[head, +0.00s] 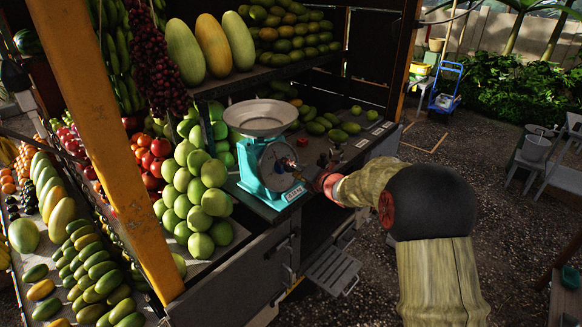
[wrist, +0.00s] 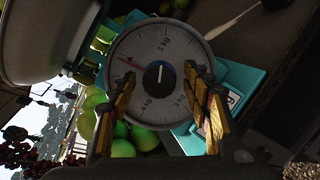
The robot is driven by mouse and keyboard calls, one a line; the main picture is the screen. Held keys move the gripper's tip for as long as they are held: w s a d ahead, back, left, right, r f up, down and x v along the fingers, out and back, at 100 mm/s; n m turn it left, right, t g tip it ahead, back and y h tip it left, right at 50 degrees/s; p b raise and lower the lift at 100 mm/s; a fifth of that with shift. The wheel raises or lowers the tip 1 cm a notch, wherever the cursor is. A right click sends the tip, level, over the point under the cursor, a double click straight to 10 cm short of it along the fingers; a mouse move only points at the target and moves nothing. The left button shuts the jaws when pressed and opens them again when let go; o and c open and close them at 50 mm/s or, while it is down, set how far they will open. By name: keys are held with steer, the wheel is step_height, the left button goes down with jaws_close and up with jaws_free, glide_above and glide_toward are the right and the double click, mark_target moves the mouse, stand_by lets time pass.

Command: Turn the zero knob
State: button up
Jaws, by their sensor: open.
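The zero knob (wrist: 158,74) is a small dark round knob with a pale mark, at the middle of the scale's dial in the wrist view. The dial (wrist: 160,45) is round and pale with a red needle pointing left. The turquoise scale (head: 265,180) stands on the cart counter with a metal pan on top. My gripper (wrist: 161,77) is open, its two wooden-looking fingers either side of the knob in the picture. I cannot tell whether they touch it. In the head view my gripper (head: 301,172) is in front of the dial, partly hiding it.
Green fruits (head: 195,190) are piled just left of the scale. Large melons (head: 212,45) and a hanging bunch of dark grapes (head: 155,50) are above. The yellow post (head: 105,130) stands at the left. Open gravel lies to the right.

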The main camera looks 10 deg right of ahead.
steer(key=shift+x, duration=0.75)
steer(key=shift+c, duration=1.4)
steer(key=c, duration=0.9)
